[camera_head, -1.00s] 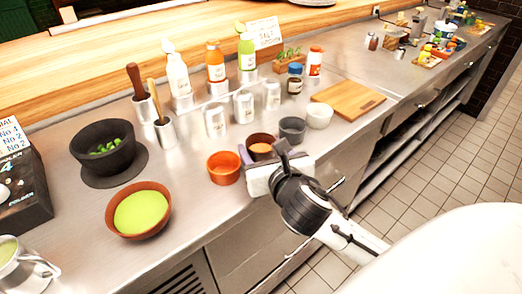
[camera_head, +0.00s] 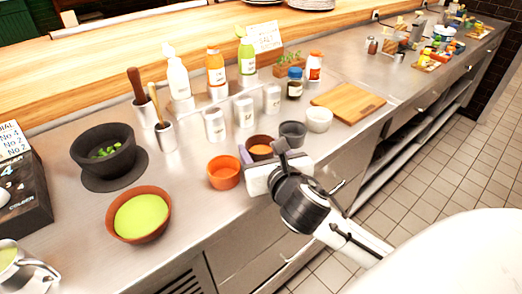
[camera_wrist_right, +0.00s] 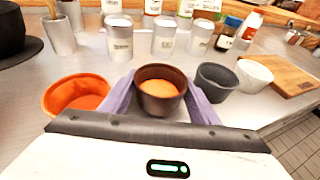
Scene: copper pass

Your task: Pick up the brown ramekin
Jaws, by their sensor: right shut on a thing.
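The brown ramekin (camera_head: 257,141) with orange-brown contents stands on the steel counter, between an orange ramekin and a dark grey one. In the right wrist view the brown ramekin (camera_wrist_right: 161,101) sits between the two purple fingers of my right gripper (camera_wrist_right: 160,92), which are shut on its sides. In the head view the right gripper (camera_head: 262,157) reaches in from the front, and its body hides part of the ramekin. Whether the ramekin's base touches the counter is hard to tell. My left gripper is not in view.
The orange ramekin (camera_head: 224,172) is close on the left; the dark grey ramekin (camera_head: 292,133) and a white one (camera_head: 319,119) are close on the right. Metal canisters (camera_head: 245,111) stand behind. A cutting board (camera_head: 347,102) lies to the right.

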